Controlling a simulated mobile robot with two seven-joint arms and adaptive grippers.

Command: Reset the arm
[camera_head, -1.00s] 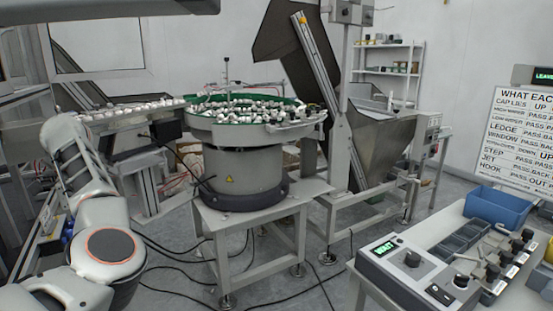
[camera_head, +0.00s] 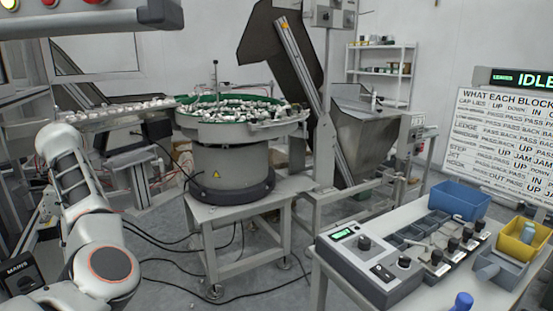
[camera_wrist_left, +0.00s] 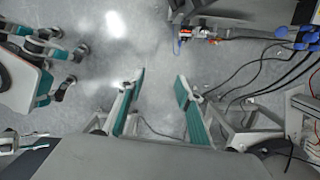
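My left arm (camera_head: 100,235) comes in at the left of the head view, and its gripper is out of that view. In the left wrist view my left gripper (camera_wrist_left: 158,90) is open, its two teal-padded fingers apart with only grey floor between them. Nothing is held in it.
A bowl feeder (camera_head: 232,165) full of small parts stands on a metal stand at the centre. At the right, a table carries a control box (camera_head: 368,262), a blue bin (camera_head: 460,200) and a yellow bin (camera_head: 524,238). Cables (camera_wrist_left: 262,70) run over the floor near the left gripper.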

